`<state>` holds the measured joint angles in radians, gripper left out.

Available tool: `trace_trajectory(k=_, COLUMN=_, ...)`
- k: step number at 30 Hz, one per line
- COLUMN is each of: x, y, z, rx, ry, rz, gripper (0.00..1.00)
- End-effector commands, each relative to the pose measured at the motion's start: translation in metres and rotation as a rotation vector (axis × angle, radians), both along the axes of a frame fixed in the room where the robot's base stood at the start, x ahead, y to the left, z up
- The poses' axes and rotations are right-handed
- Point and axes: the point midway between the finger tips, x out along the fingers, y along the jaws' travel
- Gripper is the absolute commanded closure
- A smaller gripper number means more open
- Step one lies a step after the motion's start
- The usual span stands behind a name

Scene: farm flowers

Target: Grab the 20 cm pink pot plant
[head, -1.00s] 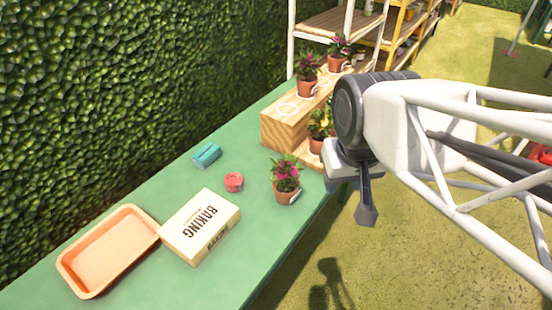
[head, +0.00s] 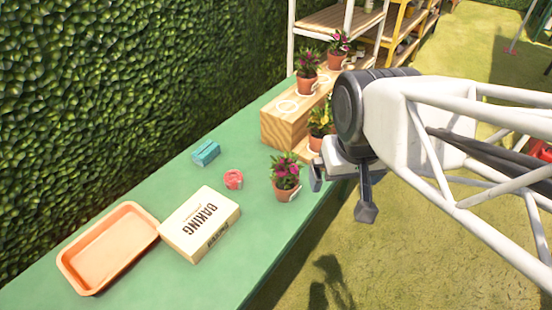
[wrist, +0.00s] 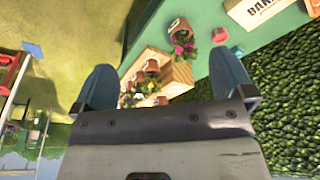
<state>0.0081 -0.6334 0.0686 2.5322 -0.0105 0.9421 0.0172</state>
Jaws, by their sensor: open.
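A potted plant with pink flowers (head: 286,172) stands upright on the green table, near its right edge. It also shows in the wrist view at the top (wrist: 181,30), beyond the fingertips. Two more pink-flowered pots, a near one (head: 307,72) and a far one (head: 338,50), stand on top of the wooden stepped stand. The size marks on the white tags cannot be read. My gripper (head: 341,192) is open and empty, to the right of the table plant and apart from it. Both spread fingers show in the wrist view (wrist: 162,65).
A yellow-flowered pot (head: 319,123) is on the lower step of the wooden stand (head: 285,122). The table (head: 150,195) also holds a teal object (head: 206,153), a red ring-like item (head: 233,180), a baking box (head: 200,224) and an orange tray (head: 68,262). A hedge borders the left.

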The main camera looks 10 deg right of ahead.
Motion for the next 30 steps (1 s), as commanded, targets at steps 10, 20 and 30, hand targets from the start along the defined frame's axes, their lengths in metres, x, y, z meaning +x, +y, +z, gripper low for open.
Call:
trace_trajectory(k=10, x=0.004, y=-0.001, z=-0.003, rx=-0.005, ry=-0.008, rz=0.000, gripper=0.00)
trace_trajectory(k=20, x=0.056, y=-0.018, z=-0.036, rx=-0.068, ry=-0.126, rz=0.005, gripper=0.00)
trace_trajectory(k=30, x=0.135, y=-0.037, z=-0.096, rx=-0.135, ry=-0.342, rz=0.069, gripper=0.00)
